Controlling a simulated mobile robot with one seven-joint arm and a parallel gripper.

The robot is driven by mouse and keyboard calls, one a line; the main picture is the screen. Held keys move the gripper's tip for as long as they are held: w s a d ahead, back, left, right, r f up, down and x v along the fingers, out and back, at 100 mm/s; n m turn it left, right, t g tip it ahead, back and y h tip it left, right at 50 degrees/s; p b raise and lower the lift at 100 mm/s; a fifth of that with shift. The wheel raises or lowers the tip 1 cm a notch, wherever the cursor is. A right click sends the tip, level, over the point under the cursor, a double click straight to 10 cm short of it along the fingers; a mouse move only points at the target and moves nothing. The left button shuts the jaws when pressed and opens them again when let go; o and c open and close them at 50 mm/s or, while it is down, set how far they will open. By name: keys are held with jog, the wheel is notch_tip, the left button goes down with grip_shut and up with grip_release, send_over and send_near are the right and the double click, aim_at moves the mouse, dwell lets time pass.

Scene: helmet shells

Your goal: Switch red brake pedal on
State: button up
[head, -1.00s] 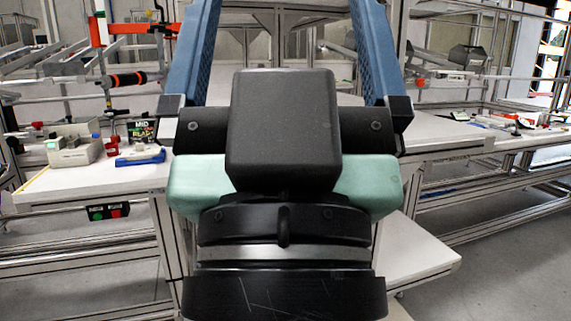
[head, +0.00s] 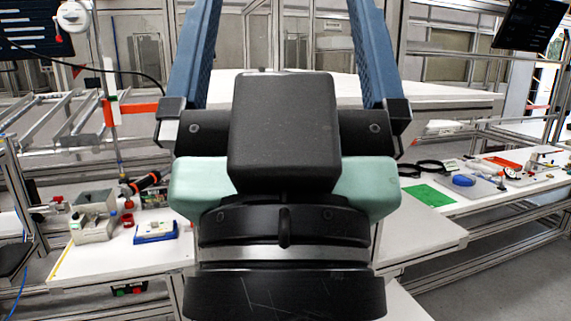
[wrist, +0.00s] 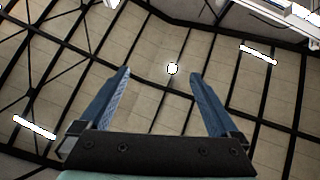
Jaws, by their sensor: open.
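I cannot make out a red brake pedal for sure in either view. A small box with a green and a red button (head: 128,289) hangs under the front edge of the left bench, partly small and unclear. My gripper (head: 286,20) fills the middle of the head view, its two blue fingers wide apart and pointing up, with nothing between them. In the wrist view my gripper (wrist: 159,74) is also open and empty, facing the ceiling. My gripper and arm hide the middle of the scene.
The left bench (head: 85,265) holds a grey device (head: 92,216), a blue tray (head: 156,232) and an orange-black tool (head: 140,183). The right bench holds a green mat (head: 428,195) and a blue oval object (head: 464,181). Open floor (head: 490,275) shows at lower right.

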notch_tip(320, 180, up, 4)
jog(key=shift+r+p, duration=0.1)
jog(key=shift+p, duration=1.05)
grip_shut()
dwell(0.7)
